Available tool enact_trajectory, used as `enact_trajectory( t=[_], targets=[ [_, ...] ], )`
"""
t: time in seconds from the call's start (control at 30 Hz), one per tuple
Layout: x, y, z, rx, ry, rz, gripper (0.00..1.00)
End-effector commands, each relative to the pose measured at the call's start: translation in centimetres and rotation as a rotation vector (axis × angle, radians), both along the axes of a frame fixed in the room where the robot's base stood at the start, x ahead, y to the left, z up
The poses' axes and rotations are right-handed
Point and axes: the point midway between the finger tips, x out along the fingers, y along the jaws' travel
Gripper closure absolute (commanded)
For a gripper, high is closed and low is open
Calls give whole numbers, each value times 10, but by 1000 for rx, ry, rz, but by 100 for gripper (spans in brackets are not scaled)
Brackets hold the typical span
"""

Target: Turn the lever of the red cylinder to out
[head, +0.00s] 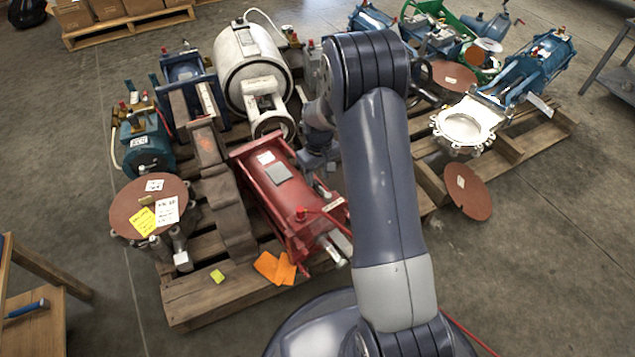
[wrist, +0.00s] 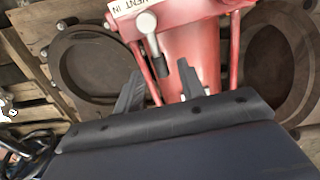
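The red cylinder (head: 272,183) lies on a wooden pallet left of my arm in the head view. In the wrist view its red body (wrist: 195,55) fills the upper middle. A lever (wrist: 150,30) with a round metal hub and a dark grip points down toward my gripper. A white label (wrist: 124,6) beside the hub reads upside down, apparently "VENT IN". My gripper (wrist: 161,68) is open, with one finger on each side of the lever's grip end. I cannot tell whether they touch it. In the head view my arm partly hides the gripper and the cylinder's right side.
A rusty bracket (head: 228,205), a brown disc (head: 150,205) and a white tank (head: 250,70) crowd the same pallet. Orange tags (head: 268,267) lie at its front. Another pallet (head: 515,145) with blue equipment stands at right. Concrete floor is clear at lower right.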

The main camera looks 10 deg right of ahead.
Motion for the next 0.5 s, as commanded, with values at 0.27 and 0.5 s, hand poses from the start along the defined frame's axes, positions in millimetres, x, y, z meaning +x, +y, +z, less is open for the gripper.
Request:
enact_trajectory(
  t=[0.27,0.5],
  targets=[
    [0,1,-21,0,-1,0,62],
    [0,0,-21,0,-1,0,62]
  ],
)
